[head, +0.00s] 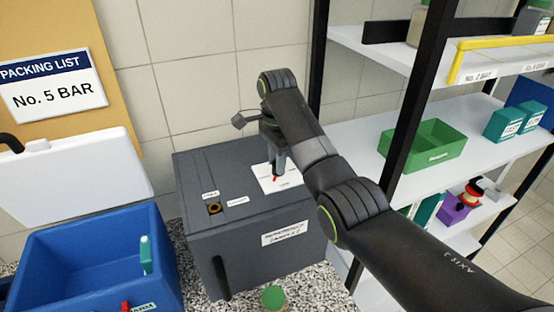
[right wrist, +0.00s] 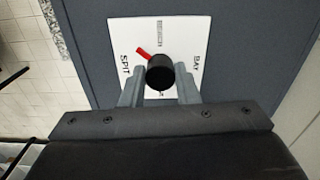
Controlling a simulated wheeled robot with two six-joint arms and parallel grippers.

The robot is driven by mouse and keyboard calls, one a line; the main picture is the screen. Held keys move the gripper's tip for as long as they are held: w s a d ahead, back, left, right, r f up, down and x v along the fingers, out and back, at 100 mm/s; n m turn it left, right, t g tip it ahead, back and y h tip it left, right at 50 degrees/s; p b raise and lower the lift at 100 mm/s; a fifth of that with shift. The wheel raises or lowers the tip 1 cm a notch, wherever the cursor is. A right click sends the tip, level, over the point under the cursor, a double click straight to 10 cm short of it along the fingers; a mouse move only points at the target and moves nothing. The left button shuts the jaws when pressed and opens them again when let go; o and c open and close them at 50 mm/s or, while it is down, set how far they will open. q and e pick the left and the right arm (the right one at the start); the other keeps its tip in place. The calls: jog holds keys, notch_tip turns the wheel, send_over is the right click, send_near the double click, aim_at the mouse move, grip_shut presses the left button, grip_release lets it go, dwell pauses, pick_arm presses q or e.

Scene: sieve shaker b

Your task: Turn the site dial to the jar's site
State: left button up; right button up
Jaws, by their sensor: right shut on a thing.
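The site dial is a black knob (right wrist: 160,72) with a red pointer on a white plate (right wrist: 187,32), on top of a dark grey box (head: 240,245). In the right wrist view the plate reads SPIT at left and BAY at right; the top and bottom labels are too small or covered to read. The red pointer aims up and left, between SPIT and the top label. My right gripper (head: 278,168) is shut on the knob from above, one finger on each side. My left gripper is out of view.
A blue bin (head: 50,245) stands left of the box. A packing list (head: 55,85) on the wall reads No. 5 BAR. White shelves with a green tray (head: 425,152) and teal boxes (head: 503,124) stand at right.

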jog(key=m, duration=0.4)
jog(key=shift+w+r+m, duration=0.15)
jog(key=shift+r+m, duration=0.15)
jog(key=shift+m, duration=2.5)
jog(key=o, duration=0.7)
jog(key=shift+o, duration=1.4)
jog(key=shift+d+f, duration=0.1)
jog(key=shift+f, duration=0.1)
